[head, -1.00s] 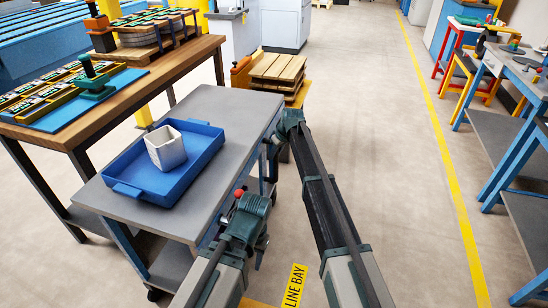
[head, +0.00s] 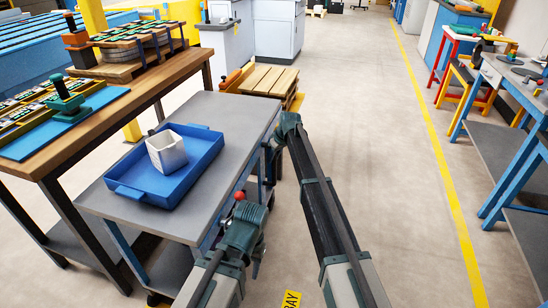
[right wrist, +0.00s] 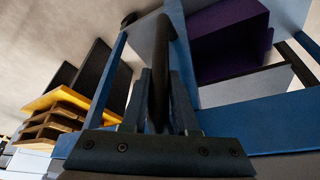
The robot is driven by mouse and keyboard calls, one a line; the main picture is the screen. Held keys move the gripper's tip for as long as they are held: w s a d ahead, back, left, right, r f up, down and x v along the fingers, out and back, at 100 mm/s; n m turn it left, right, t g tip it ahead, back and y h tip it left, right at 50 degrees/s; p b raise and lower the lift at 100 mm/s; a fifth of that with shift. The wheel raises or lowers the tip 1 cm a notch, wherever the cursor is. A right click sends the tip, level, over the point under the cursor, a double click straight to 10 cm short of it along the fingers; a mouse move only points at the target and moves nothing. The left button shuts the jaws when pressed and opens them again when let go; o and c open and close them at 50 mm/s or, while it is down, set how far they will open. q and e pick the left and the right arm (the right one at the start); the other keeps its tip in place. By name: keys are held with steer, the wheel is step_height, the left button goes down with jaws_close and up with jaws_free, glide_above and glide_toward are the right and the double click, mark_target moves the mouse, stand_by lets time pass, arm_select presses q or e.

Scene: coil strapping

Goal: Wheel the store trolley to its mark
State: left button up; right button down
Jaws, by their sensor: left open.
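The store trolley (head: 225,125) has a grey top, blue legs and a lower shelf, and stands ahead of me to the left. A blue tray (head: 128,190) on it holds a white angular container (head: 167,152). My right gripper (head: 284,127) is at the trolley's right side towards its far end. In the right wrist view its fingers (right wrist: 160,105) are on both sides of a dark handle bar (right wrist: 162,60) and look closed on it. My left gripper (head: 245,215) is open beside the trolley's near right side, by a red knob (head: 239,195). Its fingertips are hard to see.
A wooden bench (head: 110,110) with trays stands close along the trolley's left. A pallet of boards (head: 270,82) lies beyond the trolley. A yellow label (head: 291,299) lies on the floor near me. Blue-legged benches (head: 510,90) stand right of a yellow line (head: 425,110); the aisle between is clear.

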steer(key=c, duration=0.7)
jaws_free()
steer(key=shift+w+d, duration=0.15)
steer(key=shift+w, duration=0.15)
steer(key=shift+s+r, duration=0.15)
steer(key=p+v, duration=1.2)
steer(key=v, duration=0.1)
steer(key=shift+s+r+p, duration=0.1)
steer(key=shift+r+p, duration=0.1)
steer(key=shift+p, duration=0.2)
